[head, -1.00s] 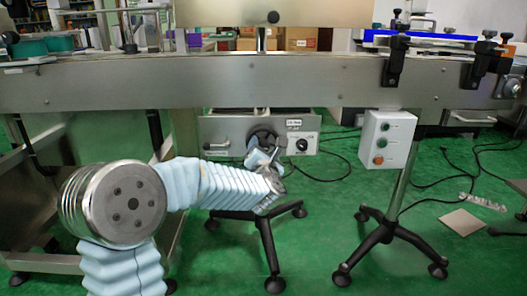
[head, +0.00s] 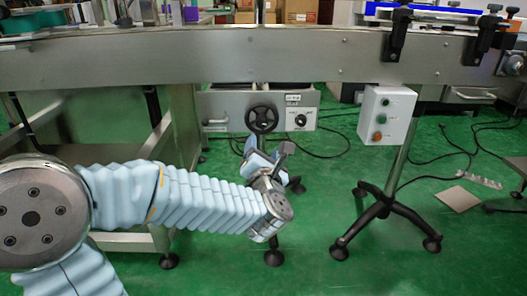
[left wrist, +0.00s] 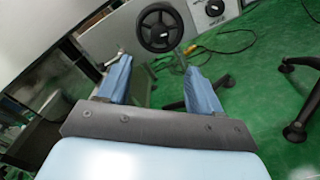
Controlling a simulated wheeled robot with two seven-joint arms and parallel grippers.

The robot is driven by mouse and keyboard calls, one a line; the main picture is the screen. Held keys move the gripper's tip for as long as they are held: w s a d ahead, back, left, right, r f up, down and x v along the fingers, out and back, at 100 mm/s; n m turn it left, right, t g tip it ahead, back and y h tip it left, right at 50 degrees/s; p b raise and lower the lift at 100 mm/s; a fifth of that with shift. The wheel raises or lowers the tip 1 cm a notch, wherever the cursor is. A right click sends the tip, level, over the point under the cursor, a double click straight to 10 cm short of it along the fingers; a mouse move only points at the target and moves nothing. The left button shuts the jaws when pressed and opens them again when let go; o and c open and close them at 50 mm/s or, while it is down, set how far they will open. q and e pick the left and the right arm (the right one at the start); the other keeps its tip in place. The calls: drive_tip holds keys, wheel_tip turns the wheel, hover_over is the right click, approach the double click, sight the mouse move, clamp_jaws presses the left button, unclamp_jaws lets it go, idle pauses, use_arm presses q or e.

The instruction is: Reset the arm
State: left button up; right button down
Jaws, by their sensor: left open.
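My left arm comes in from the left in the head view, in a pale blue sleeve. Its gripper (head: 266,152) is in front of the machine, just below a black handwheel (head: 262,118). In the left wrist view the two blue fingers of the left gripper (left wrist: 158,88) stand wide apart with nothing between them. The handwheel (left wrist: 160,27) shows beyond the fingertips and apart from them. My right gripper is in neither view.
A steel conveyor beam (head: 250,65) spans the view above my arm. Cables (head: 432,160) lie on the green floor. The floor at lower right is mostly clear.

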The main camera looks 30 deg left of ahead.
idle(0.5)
use_arm(q)
drive_tip(key=w+d+f+m+g+h, duration=0.1)
drive_tip(key=d+f+m+g+h, duration=0.3)
drive_tip(key=f+m, duration=0.8)
drive_tip(key=w+d+f+m+g+h, duration=0.1)
drive_tip(key=d+f+m+h, duration=0.5)
drive_tip(key=f, duration=1.2)
drive_tip(key=s+d+f+m+g+h, duration=0.1)
drive_tip(key=s+d+f+m+g, duration=0.3)
drive_tip(key=s+f+m, duration=0.4)
drive_tip(key=s+d+f+m+g+h, duration=0.2)
drive_tip(key=s+d+f+m+g, duration=0.25)
drive_tip(key=s+f, duration=0.6)
wheel_tip(320, 180, up, 16)
drive_tip(key=s+m+g+p, duration=0.1)
drive_tip(key=s+m+p, duration=0.1)
drive_tip(key=p, duration=1.5)
drive_tip(key=shift+d+r, duration=0.15)
drive_tip(key=shift+d, duration=0.05)
drive_tip(key=shift+s, duration=0.1)
